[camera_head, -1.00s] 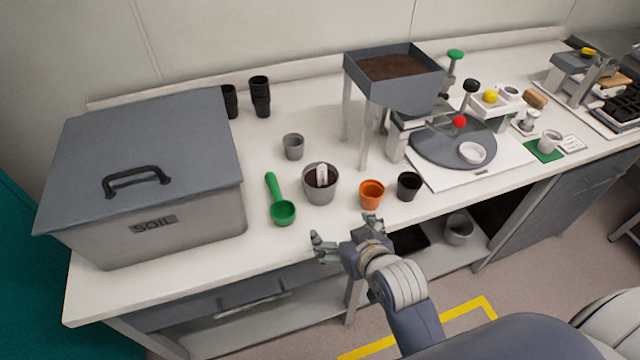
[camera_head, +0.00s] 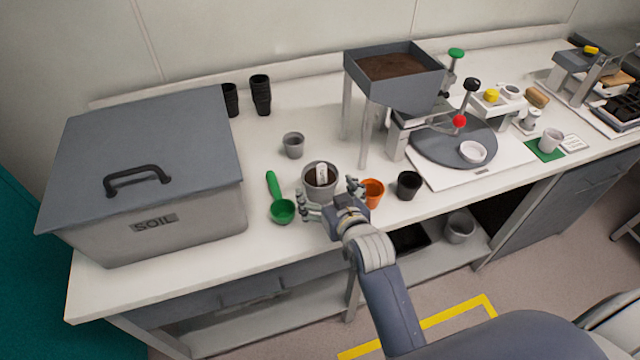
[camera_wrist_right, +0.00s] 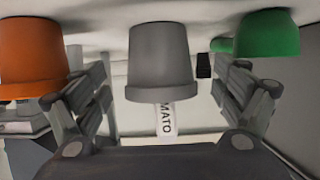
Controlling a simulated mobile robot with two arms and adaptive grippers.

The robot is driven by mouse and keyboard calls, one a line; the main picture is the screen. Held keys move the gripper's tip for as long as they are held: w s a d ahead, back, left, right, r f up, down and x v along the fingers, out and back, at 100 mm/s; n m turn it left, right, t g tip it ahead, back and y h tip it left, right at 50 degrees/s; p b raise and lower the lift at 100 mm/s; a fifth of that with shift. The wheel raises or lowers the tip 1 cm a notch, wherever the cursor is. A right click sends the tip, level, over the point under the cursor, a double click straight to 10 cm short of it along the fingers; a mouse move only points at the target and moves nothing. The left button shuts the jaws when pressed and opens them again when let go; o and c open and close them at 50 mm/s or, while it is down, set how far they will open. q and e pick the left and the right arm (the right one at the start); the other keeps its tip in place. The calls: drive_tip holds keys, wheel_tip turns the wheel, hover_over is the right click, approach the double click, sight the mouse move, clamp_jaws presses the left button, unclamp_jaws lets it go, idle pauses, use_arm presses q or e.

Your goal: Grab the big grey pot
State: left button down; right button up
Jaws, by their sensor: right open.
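The big grey pot (camera_head: 318,192) stands upright on the bench near its front edge, with dark soil and a white label (camera_head: 321,174) in it. In the right wrist view the grey pot (camera_wrist_right: 160,62) appears upside down, between the fingers, and the label (camera_wrist_right: 165,118) reads "MATO". My right gripper (camera_head: 330,200) is open, with its fingers reaching to either side of the pot's near side; contact cannot be told. It also shows in the right wrist view (camera_wrist_right: 165,100). My left gripper is not in view.
An orange pot (camera_head: 372,192) stands close on the right, with a black pot (camera_head: 409,185) beyond it. A green scoop (camera_head: 281,209) lies close on the left. A smaller grey pot (camera_head: 293,145) stands behind. The soil bin (camera_head: 150,180) fills the bench's left end.

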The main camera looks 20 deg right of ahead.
drive_tip(key=shift+f+p+x, duration=0.15)
drive_tip(key=shift+p+x, duration=0.1)
drive_tip(key=shift+x, duration=1.05)
drive_tip(key=shift+f+p+x, duration=0.15)
drive_tip(key=shift+p+x, duration=0.1)
drive_tip(key=shift+x, duration=1.05)
drive_tip(key=shift+s, duration=0.15)
drive_tip(key=c, duration=1.4)
